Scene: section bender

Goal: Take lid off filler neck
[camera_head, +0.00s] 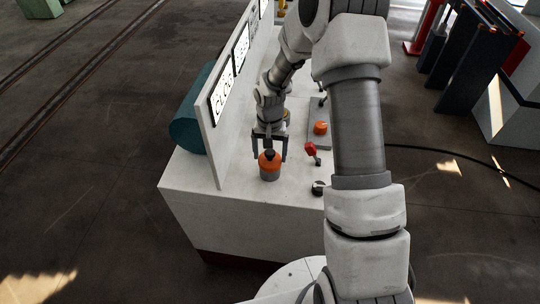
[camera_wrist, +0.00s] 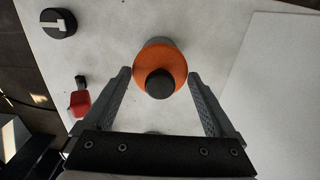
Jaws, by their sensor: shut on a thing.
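The lid is an orange disc with a dark round knob (camera_head: 269,158), over a short grey filler neck (camera_head: 270,175) on the white machine top. In the wrist view the lid (camera_wrist: 142,72) is between the fingertips, and a sliver of the grey neck (camera_wrist: 158,41) shows past its far edge. My gripper (camera_head: 269,154) points down with one finger on each side of the lid and is shut on it. In the wrist view my gripper (camera_wrist: 160,74) has its fingertips at the disc's left and right edges. I cannot tell whether the lid is seated or slightly raised.
A red-headed lever (camera_head: 310,149) and a black knob (camera_head: 318,187) stand right of the neck. An orange button (camera_head: 320,127) is farther back. An upright white panel with signs (camera_head: 222,95) stands close on the left. Bare white top (camera_head: 230,194) lies in front.

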